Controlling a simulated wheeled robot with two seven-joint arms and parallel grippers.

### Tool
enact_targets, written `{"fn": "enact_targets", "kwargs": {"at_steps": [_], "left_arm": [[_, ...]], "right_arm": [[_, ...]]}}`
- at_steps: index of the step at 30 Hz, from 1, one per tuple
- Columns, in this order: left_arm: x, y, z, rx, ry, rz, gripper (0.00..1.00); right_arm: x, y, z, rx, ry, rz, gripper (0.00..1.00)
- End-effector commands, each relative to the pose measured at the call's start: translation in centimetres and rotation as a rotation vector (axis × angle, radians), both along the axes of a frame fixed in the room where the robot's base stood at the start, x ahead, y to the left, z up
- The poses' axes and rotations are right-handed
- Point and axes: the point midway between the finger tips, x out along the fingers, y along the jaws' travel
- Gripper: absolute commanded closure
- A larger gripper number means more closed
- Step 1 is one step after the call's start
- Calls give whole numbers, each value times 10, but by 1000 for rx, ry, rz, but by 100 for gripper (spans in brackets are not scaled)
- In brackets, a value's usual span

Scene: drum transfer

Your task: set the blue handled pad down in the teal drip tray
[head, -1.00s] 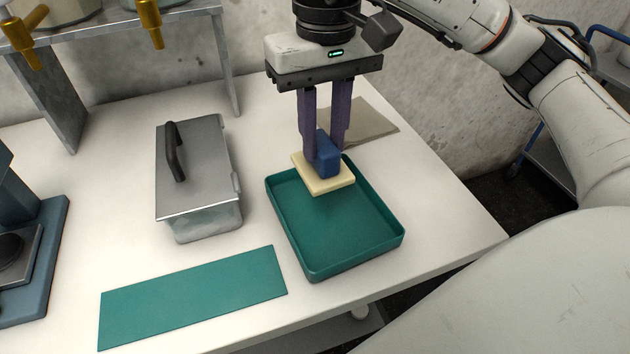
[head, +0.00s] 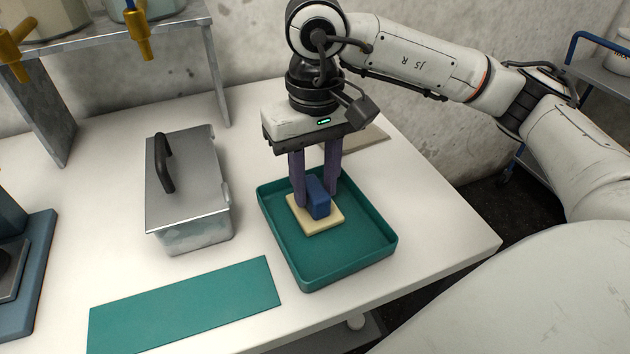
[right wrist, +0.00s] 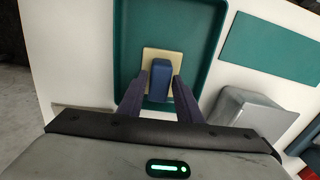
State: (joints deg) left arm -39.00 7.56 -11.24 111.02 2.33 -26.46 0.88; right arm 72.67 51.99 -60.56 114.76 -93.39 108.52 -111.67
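The blue handled pad, a cream square base (head: 326,222) with a blue block handle (head: 319,197), lies flat inside the teal drip tray (head: 345,278), in its back left part. It also shows in the right wrist view (right wrist: 160,80), within the tray (right wrist: 208,75). My right gripper (head: 316,198) reaches down from above, its two purple fingers on either side of the handle. In the right wrist view its fingers (right wrist: 162,78) stand slightly apart from the handle, so it looks open around it. My left gripper is in neither view.
A metal lidded box (head: 190,200) with a black handle stands left of the tray. A flat teal mat (head: 185,305) lies at the front left. A grey-brown cloth (head: 365,138) lies behind the tray. A shelf with gold taps (head: 138,47) stands at the back left.

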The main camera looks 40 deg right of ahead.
Motion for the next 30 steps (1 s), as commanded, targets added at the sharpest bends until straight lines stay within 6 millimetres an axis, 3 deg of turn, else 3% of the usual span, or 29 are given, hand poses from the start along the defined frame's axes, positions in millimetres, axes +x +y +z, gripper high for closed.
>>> {"fn": "enact_targets", "kwargs": {"at_steps": [14, 17, 24, 30], "left_arm": [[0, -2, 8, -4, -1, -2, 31], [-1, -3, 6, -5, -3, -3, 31], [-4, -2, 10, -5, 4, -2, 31], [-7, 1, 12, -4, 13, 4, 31]], "right_arm": [[1, 0, 8, 1, -2, 0, 57], [2, 1, 24, 2, -5, 0, 57], [2, 0, 80, 0, -7, 0, 57], [1, 0, 112, 1, -3, -1, 57]]}}
